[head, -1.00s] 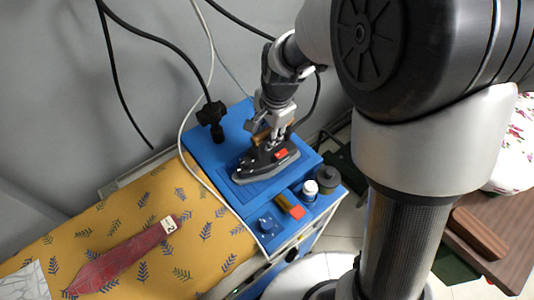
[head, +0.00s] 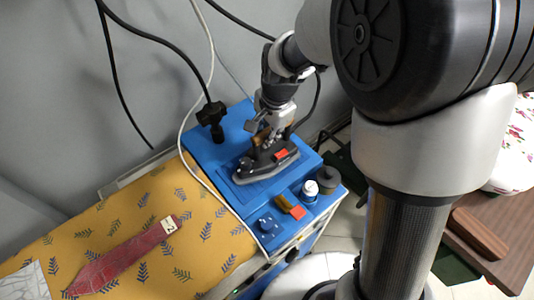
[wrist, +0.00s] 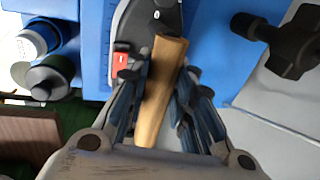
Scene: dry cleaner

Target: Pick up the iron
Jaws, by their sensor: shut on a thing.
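The iron (head: 250,172) has a dark body, a grey soleplate and a red part on its side. It rests on the blue top of the ironing unit (head: 205,150) in the head view. Its wooden handle (wrist: 163,95) runs between my fingers in the wrist view, with the iron's dark body (wrist: 135,22) ahead. My gripper (wrist: 165,85) is over the iron and shut on this handle, one finger on each side. In the head view my gripper (head: 268,132) partly hides the handle. I cannot see a gap under the iron.
A white bottle (head: 310,190), a dark round container (head: 328,179) and an orange-and-brown block (head: 290,207) stand near the iron's right. A black knob (head: 212,115) stands at the back left. A red tie (head: 125,258) lies on the yellow patterned board (head: 190,235).

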